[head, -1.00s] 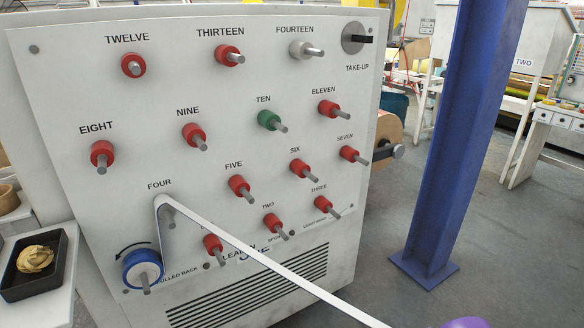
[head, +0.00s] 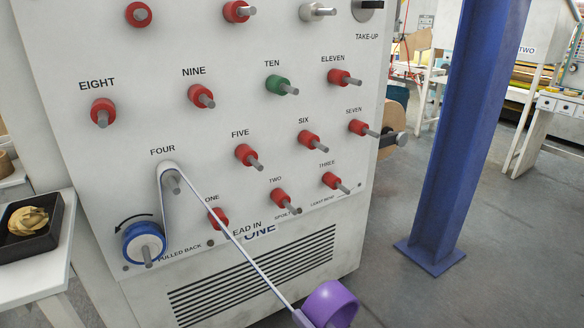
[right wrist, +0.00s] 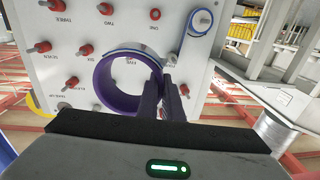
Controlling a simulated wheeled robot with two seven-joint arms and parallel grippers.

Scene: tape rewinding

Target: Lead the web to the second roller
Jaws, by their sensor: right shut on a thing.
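The white web (head: 238,240) runs from the blue roll (head: 143,243) up around the roller at FOUR (head: 172,180). From there it slants straight down to the right, crossing in front of the red roller at ONE (head: 217,219). The red roller at TWO (head: 285,202) stands up and left of the ring, clear of the web. My left gripper is out of view.
More red rollers stick out around the path: THREE (head: 335,183), FIVE (head: 248,156) and SIX (head: 309,141). TEN (head: 278,86) is green. A blue column (head: 455,130) stands right of the panel. A black tray (head: 35,240) sits at the left.

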